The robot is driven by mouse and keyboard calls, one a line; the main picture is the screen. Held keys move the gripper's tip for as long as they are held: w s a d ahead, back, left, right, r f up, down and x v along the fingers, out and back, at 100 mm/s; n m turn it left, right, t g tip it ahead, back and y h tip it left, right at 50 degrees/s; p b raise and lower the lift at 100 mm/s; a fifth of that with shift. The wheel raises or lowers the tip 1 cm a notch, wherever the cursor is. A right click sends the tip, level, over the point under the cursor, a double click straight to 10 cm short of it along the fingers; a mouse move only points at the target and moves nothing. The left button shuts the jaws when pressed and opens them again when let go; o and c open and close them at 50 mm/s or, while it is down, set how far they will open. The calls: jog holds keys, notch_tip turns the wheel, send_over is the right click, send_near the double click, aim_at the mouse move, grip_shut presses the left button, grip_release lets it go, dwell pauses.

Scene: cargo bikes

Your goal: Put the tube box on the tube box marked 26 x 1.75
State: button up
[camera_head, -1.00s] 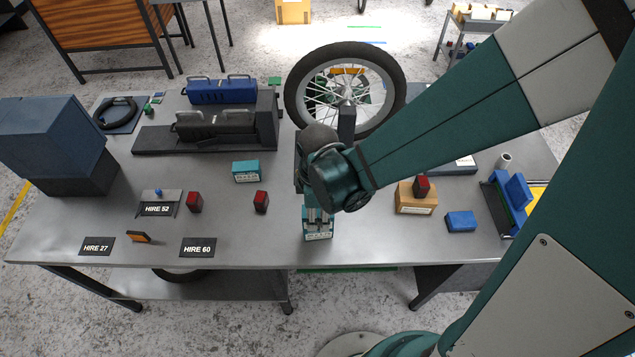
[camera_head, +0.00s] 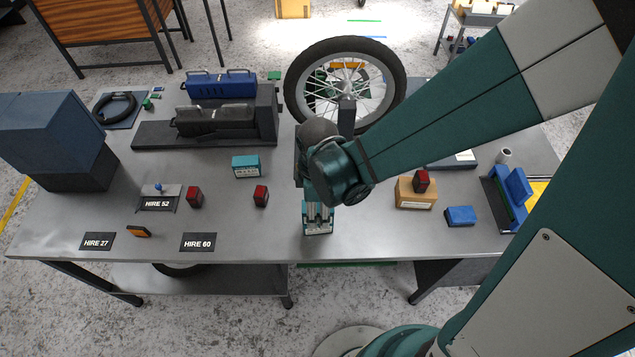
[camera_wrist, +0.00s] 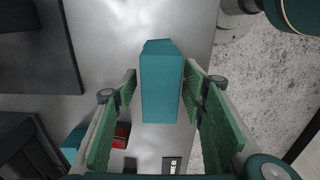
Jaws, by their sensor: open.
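A teal tube box (camera_head: 317,230) stands near the front edge of the table, directly below my gripper (camera_head: 318,208). In the wrist view this box (camera_wrist: 161,88) lies between the two green-padded fingers of my gripper (camera_wrist: 160,84). The fingers are open, with a visible gap on each side of the box. A second teal tube box (camera_head: 246,167) stands farther back and to the left; a corner of a teal box (camera_wrist: 72,142) also shows at the lower left of the wrist view. I cannot read the size marks on either box.
Two red blocks (camera_head: 194,197) (camera_head: 261,195) stand left of my gripper. A cardboard box (camera_head: 415,194) with a red block on it and a blue box (camera_head: 460,216) are to the right. A wheel (camera_head: 345,88) stands behind. The tabletop between the teal boxes is mostly clear.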

aim_at(318, 206)
jog(key=shift+r+p, duration=0.75)
jog(key=shift+r, duration=5.15)
jog(key=s+d+r+m+t, duration=0.1)
jog(key=d+r+m+t, duration=0.2)
jog(key=d+r+m, duration=0.4)
jog(key=d+r+m+t, duration=0.4)
jog(key=d+r+m, duration=0.3)
jog(key=d+m, duration=0.4)
jog(key=d, duration=0.3)
jog(key=shift+s+r, duration=0.35)
jog(key=shift+s, duration=0.05)
